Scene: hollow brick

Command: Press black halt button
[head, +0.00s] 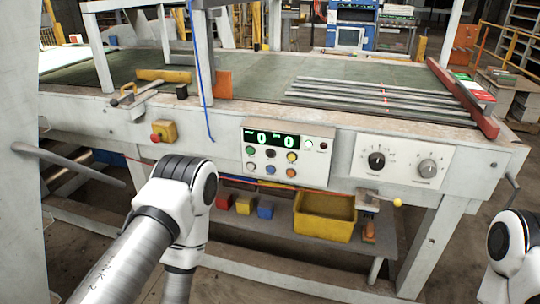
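The control panel (300,178) is a pale box on the front of the machine, with a green digital display (271,138) reading zeros. A black button (270,154) sits in the upper button row, between a green button (250,151) and a yellow button (292,157). Nothing covers it. Below are a white, a blue (270,169) and an orange button (291,173). My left arm comes in from the lower left, and its bend is left of the panel. My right arm shows at the lower right edge. Both grippers are out of the picture.
A yellow box with a red emergency knob (156,138) is left of the panel. A dial plate (403,166) is to its right. A yellow bin (324,216) and small coloured blocks stand on the shelf below. Metal bars (380,96) lie on the machine's top. Space before the panel is clear.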

